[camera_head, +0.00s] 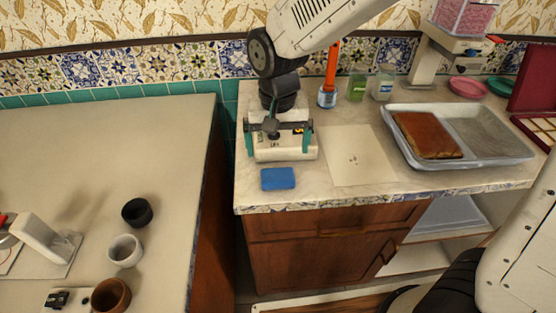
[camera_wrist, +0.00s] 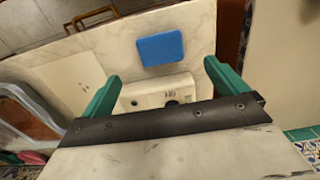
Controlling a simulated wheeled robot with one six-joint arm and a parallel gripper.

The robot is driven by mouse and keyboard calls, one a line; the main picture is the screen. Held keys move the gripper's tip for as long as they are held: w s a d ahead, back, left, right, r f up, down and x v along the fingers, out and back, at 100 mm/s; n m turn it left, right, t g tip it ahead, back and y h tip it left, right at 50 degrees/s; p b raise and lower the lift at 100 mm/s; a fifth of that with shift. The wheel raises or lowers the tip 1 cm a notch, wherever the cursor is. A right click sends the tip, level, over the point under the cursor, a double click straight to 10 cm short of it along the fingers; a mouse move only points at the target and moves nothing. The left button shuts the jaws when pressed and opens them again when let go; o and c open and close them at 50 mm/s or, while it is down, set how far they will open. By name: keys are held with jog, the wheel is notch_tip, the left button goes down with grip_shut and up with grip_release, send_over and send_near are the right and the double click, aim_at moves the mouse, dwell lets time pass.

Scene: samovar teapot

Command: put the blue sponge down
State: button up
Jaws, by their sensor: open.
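The blue sponge (camera_head: 278,179) lies flat on the pale counter near its front edge, in front of a white box-like device. It also shows in the wrist view (camera_wrist: 161,48), beyond my fingertips and apart from them. My gripper (camera_head: 278,142) is above the white device (camera_head: 284,148), with its teal fingers spread wide. In the wrist view my gripper (camera_wrist: 160,82) is open with nothing between the fingers, and the device (camera_wrist: 158,93) shows below between them.
A paper sheet (camera_head: 358,155) lies right of the sponge. A grey tray (camera_head: 492,135) holds a brown slab (camera_head: 428,134). A jar with a red-handled tool (camera_head: 327,97) and bottles (camera_head: 384,82) stand behind. A left counter holds several cups (camera_head: 125,250). A gap separates the counters.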

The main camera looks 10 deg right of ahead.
jog(key=shift+r, duration=1.25)
jog(key=s+d+r, duration=0.4)
jog(key=d, duration=0.2)
jog(key=s+d+r, duration=0.3)
jog(key=d, duration=0.4)
jog(key=s+d+r, duration=0.1)
jog(key=s+d, duration=0.3)
jog(key=s, duration=0.2)
jog(key=s+d+r+t, duration=0.1)
jog(key=s+d, duration=0.2)
jog(key=s, duration=0.3)
jog(key=shift+d, duration=0.4)
jog(key=shift+o, duration=0.2)
jog(key=shift+s, duration=0.1)
